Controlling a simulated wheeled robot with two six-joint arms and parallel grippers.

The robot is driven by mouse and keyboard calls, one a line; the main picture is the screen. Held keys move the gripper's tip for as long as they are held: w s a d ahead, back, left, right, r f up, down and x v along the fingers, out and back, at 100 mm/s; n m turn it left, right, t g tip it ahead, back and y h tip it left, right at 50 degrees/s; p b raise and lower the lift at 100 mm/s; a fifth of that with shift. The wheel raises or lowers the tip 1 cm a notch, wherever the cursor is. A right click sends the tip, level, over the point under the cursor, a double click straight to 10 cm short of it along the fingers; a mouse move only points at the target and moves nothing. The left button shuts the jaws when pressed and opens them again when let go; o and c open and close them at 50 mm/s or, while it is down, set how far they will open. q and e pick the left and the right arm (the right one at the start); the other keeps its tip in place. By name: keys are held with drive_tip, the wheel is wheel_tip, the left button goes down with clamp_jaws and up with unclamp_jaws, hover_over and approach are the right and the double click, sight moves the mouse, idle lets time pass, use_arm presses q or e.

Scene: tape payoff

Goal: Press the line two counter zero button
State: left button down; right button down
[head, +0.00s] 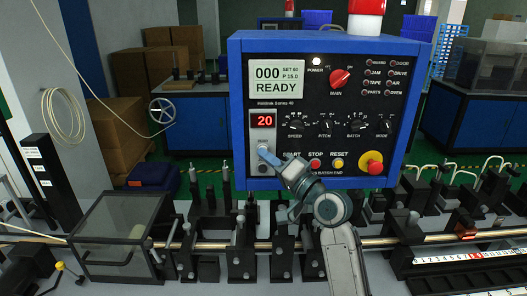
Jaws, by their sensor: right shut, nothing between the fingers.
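The blue control box (240,70) stands at the middle with a dark front panel. Its screen (277,78) reads 000, SET 60, P 15.0 and READY. Below it, a small red display (263,121) reads 20 above a grey plate (257,141). My right gripper (266,155) is shut and empty, with its tip in front of the lower part of this plate. I cannot tell whether it touches. No button labelled counter zero is readable; the gripper and wrist hide part of the plate and the panel's lower left. My left gripper is not in view.
The panel also has a red main knob (340,78), several black dials, a yellow reset button (338,163) and a red emergency stop (372,163). Black clamps and a long rod (390,241) run below the box. A clear-sided case (115,230) stands at the left.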

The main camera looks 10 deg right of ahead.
drive_tip(key=shift+s, duration=0.3)
drive_tip(key=s+a+p, duration=0.1)
drive_tip(key=s, duration=0.5)
drive_tip(key=shift+a+p, duration=0.15)
drive_tip(key=shift+p, duration=0.25)
idle(0.5)
